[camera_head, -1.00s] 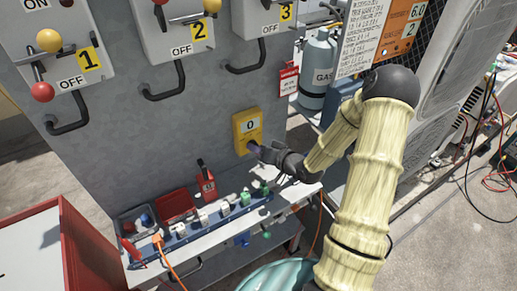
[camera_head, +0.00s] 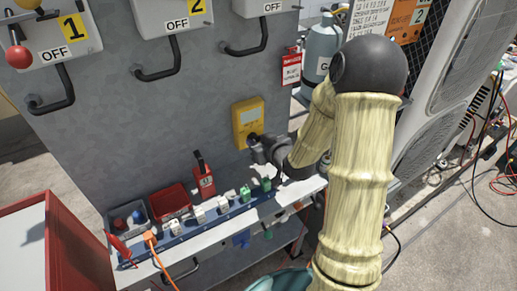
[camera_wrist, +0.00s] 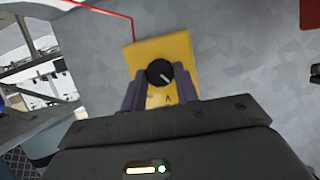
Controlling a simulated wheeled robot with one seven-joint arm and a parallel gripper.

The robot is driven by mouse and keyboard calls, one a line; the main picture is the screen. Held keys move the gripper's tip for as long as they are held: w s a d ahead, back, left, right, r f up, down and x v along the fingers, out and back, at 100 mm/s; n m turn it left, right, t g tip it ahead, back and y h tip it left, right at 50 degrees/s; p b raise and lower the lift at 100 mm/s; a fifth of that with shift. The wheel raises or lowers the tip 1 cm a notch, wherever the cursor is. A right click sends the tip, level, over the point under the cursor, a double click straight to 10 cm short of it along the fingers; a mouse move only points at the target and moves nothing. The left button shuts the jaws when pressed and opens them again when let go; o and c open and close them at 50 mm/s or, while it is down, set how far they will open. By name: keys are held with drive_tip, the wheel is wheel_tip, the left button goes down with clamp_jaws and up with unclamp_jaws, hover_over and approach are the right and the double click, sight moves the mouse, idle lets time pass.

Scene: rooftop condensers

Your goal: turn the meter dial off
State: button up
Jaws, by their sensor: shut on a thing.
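The meter is a yellow box (camera_head: 247,118) on the grey cabinet wall, with a pale display window (camera_head: 250,115) near its top where I can read no digit. My gripper (camera_head: 255,146) is at the lower part of the meter. In the wrist view the black round dial (camera_wrist: 160,71), with a white pointer mark, sits on the yellow face (camera_wrist: 178,52). My gripper (camera_wrist: 161,84) has one finger on each side of the dial and is shut on it. In the head view the dial is mostly hidden by my gripper.
A shelf (camera_head: 215,228) below the meter carries a power strip, plugs and a red lockout device (camera_head: 203,180). Lever switches marked OFF (camera_head: 175,25) are above. A grey gas cylinder (camera_head: 318,47) and a red tag (camera_head: 291,70) are to the right.

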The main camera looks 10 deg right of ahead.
drive_tip(key=shift+f+n+h+b, duration=0.1)
drive_tip(key=shift+n+h+b, duration=0.4)
drive_tip(key=shift+b, duration=0.35)
drive_tip(key=o, duration=1)
